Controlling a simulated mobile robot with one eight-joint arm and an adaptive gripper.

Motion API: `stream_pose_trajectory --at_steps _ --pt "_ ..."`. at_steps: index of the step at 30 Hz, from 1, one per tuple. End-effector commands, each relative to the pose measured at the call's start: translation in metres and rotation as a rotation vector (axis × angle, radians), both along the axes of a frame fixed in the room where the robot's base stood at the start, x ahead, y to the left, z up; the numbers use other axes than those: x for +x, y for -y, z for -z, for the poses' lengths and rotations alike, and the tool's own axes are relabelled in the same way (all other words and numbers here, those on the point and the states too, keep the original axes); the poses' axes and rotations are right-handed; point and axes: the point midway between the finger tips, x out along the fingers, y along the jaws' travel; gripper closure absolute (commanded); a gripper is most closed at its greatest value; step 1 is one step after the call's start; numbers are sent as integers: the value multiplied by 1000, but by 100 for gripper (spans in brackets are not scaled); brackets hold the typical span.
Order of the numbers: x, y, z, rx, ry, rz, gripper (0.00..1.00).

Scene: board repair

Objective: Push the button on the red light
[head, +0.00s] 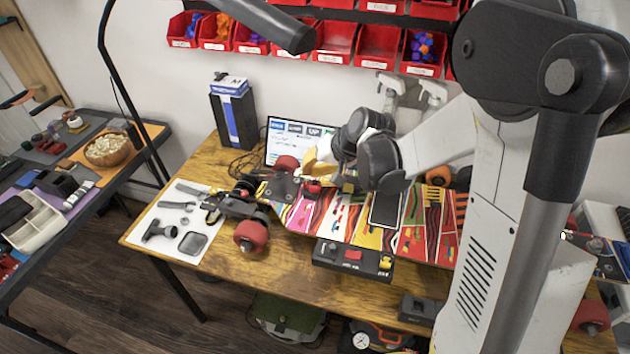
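A small red piece (312,187), which may be the red light, sits on the patterned skateboard (420,240) near its left end. I cannot make out a button on it at this size. The end of my arm with my gripper (322,172) is over the left part of the board, close above the red piece. Whether they touch is unclear. The fingers are small and partly hidden by my wrist, so I cannot tell if they are open or shut. A dark box (338,265) with a red part and a yellow part on top stands in front of the board.
The wooden table (285,290) has bare room at its front left. A white sheet with tools (160,215) lies at the left end. A laptop screen (284,138) and a black and blue box (233,118) stand behind. Red bins (333,40) hang on the wall.

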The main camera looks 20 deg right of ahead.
Motion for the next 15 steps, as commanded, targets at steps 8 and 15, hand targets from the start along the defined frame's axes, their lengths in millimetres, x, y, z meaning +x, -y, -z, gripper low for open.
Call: stream_pose_trajectory --at_steps 8,15 --pt "0 0 0 0 0 0 100" --pt "0 0 9 0 0 0 100"
